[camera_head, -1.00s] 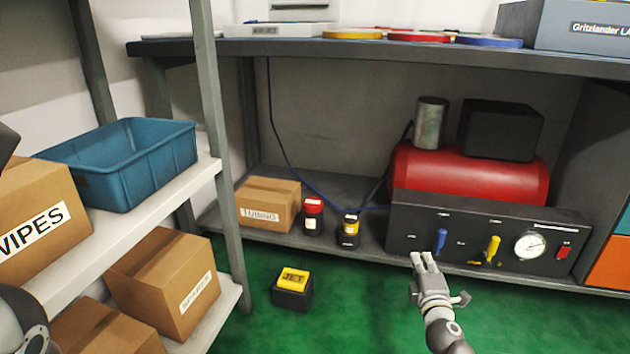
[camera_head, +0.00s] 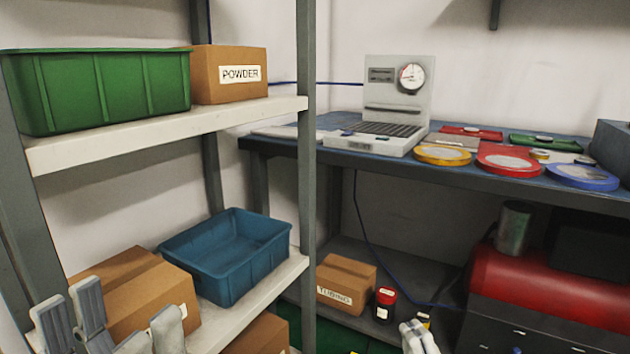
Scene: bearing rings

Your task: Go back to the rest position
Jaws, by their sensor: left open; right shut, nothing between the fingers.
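My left gripper (camera_head: 115,320) shows at the bottom left, with its pale grey fingers spread apart and empty. It is in front of the cardboard boxes on the shelf. My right gripper (camera_head: 416,338) shows only partly at the bottom edge, right of centre, with its fingers together and nothing held. It appears in front of the lower shelf under the workbench (camera_head: 460,172). Most of both arms is out of view.
A shelf rack (camera_head: 308,205) stands at left with a green bin (camera_head: 105,90), a powder box (camera_head: 229,75), a blue bin (camera_head: 225,255) and cardboard boxes (camera_head: 135,290). The bench bears a gauge device (camera_head: 385,105) and coloured rings (camera_head: 510,161). A red tank (camera_head: 530,290) stands beneath.

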